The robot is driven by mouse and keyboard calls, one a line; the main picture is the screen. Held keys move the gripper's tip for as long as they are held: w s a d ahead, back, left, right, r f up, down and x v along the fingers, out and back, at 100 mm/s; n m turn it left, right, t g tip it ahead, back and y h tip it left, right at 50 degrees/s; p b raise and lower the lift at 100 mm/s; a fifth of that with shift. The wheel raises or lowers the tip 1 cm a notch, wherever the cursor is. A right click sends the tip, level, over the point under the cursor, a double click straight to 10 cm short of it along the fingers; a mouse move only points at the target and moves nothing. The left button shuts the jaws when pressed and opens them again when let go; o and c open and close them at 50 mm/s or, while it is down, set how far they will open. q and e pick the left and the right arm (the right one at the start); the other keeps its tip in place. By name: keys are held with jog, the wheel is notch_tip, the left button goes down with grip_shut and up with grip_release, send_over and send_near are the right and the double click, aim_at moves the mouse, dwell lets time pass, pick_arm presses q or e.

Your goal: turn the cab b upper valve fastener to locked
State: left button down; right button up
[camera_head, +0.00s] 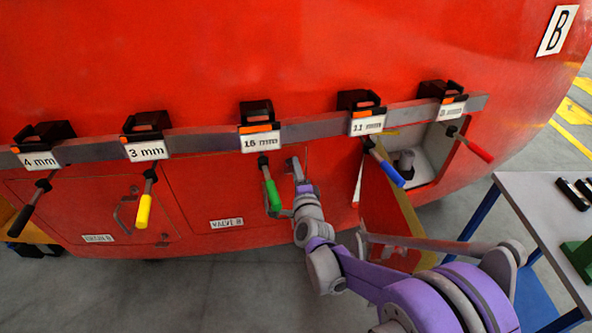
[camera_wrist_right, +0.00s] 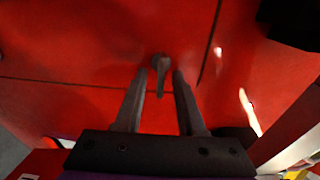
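The red valve B panel (camera_head: 199,188) with its "VALVE B" label sits below the tool rail in the head view. My right gripper (camera_head: 295,164) reaches up to the panel's upper right corner, and its fingers hide the fastener there. In the right wrist view a small grey fastener lever (camera_wrist_right: 161,80) points down in the picture. My right gripper (camera_wrist_right: 160,75) is open, with one fingertip on each side of the lever. Narrow red gaps show between lever and fingers, so they look apart. My left gripper is in neither view.
A grey rail (camera_head: 205,139) crosses above the panel, carrying several labelled holders with hanging tools. The green-handled tool (camera_head: 271,193) hangs close left of my right gripper. An opened door (camera_head: 385,215) and open compartment (camera_head: 432,155) lie to the right. A table (camera_head: 530,205) stands far right.

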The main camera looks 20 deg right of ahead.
jog(key=s+a, duration=0.1)
jog(key=s, duration=0.9)
jog(key=shift+s+b, duration=0.4)
jog(key=shift+b, duration=0.05)
jog(key=s+a+n+g+y+p, duration=0.3)
jog(key=s+a+n+g+y, duration=0.15)
jog(key=s+n, duration=0.55)
jog(key=s+d+f+n+g+h, duration=0.1)
jog(key=s+n+g, duration=0.1)
jog(key=s, duration=0.3)
jog(key=s+d+f+n+g+p, duration=0.1)
jog(key=s+d+f+n+g, duration=0.1)
jog(key=s+n+g, duration=0.1)
jog(key=s+d+f+n+g+h+p, duration=0.1)
jog(key=s+f+n+g, duration=0.1)
jog(key=s, duration=0.5)
jog(key=shift+s+d+n+g+h, duration=0.15)
jog(key=shift+d+n+g+h, duration=0.35)
jog(key=shift+n, duration=0.6)
jog(key=shift+a+f, duration=0.1)
